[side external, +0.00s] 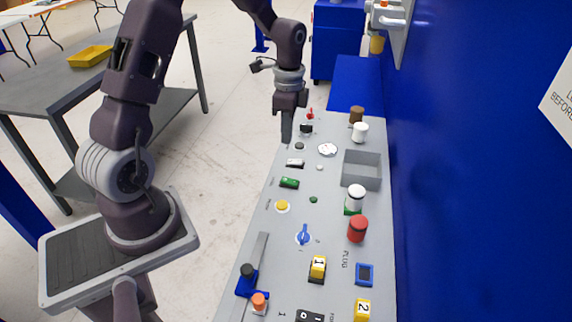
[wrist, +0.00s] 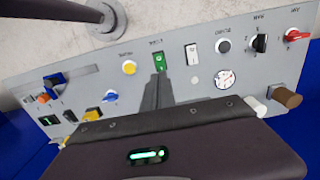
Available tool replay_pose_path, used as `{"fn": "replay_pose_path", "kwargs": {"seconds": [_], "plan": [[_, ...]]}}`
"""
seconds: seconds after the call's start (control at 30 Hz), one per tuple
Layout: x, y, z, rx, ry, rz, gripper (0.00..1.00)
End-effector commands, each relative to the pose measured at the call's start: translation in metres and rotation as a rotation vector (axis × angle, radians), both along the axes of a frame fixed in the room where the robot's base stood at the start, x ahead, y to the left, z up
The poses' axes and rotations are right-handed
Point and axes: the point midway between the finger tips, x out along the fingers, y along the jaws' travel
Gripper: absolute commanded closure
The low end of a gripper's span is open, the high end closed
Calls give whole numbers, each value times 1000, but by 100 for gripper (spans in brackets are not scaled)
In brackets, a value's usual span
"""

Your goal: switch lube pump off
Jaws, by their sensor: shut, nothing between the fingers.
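A green rocker switch (wrist: 163,62) sits on the grey panel in the wrist view, with a small label above it that I cannot read surely. It also shows in the side external view (side external: 289,183). A white rocker (wrist: 193,55) is just right of it. I cannot tell which switch is the lube pump's, nor its on or off position. My gripper (wrist: 158,80) is shut and empty, its fingertips just below the green rocker in the wrist picture. In the side external view my gripper (side external: 287,139) hangs over the panel's far left edge, apart from the rockers.
A yellow button (wrist: 129,68), a blue knob (wrist: 110,97), a black knob (wrist: 223,46), a black switch (wrist: 259,43) and a red switch (wrist: 297,36) share the panel. A grey bin (side external: 361,170) and upright white and red cylinders (side external: 357,230) stand along its right side.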

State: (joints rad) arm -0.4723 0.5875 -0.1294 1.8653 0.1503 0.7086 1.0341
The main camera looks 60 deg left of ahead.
Motion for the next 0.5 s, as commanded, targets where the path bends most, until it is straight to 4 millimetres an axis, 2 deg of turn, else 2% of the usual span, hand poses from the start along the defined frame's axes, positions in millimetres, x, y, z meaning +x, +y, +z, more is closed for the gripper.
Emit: {"fn": "replay_pose_path", "kwargs": {"seconds": [0.3,0.5], "plan": [[-3,0,-69,-2,6,-2,100],[-3,1,-107,-1,4,-2,100]]}}
